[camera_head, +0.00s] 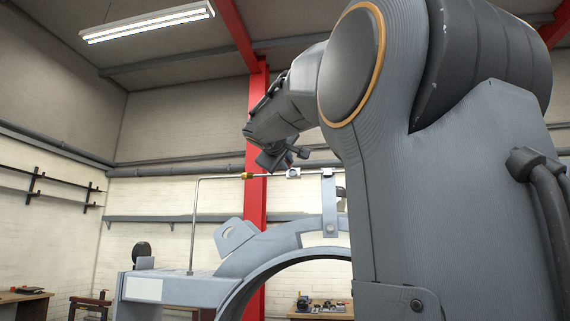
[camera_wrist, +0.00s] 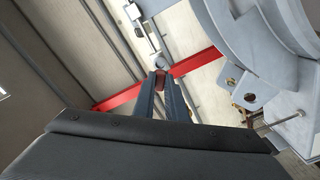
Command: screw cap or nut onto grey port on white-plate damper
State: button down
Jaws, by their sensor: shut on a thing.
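My gripper (camera_wrist: 161,92) shows in the wrist view with two dark blue-grey fingers close together. Its tips are shut on a small dark red piece (camera_wrist: 160,79), which looks like the cap or nut. A light grey round port (camera_wrist: 158,61) shows just beyond the tips, in line with them; I cannot tell whether it touches the piece. In the head view my gripper (camera_head: 280,158) is just above a small white block (camera_head: 293,174) on the thin pipe. The held piece is too small to make out clearly there.
A thin metal pipe (camera_head: 194,225) with a brass fitting (camera_head: 247,176) runs left of the gripper. A grey upright bracket (camera_head: 329,205) stands close on the right. Grey lugs (camera_wrist: 251,91) show right in the wrist view.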

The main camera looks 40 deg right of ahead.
jog(key=shift+s+f+b, duration=0.1)
jog(key=shift+b, duration=0.2)
jog(key=shift+d, duration=0.1)
jog(key=shift+p+x, duration=0.35)
jog(key=shift+x, duration=2.4)
jog(key=shift+w+d, duration=0.45)
jog(key=shift+w, duration=0.05)
jog(key=shift+b, duration=0.35)
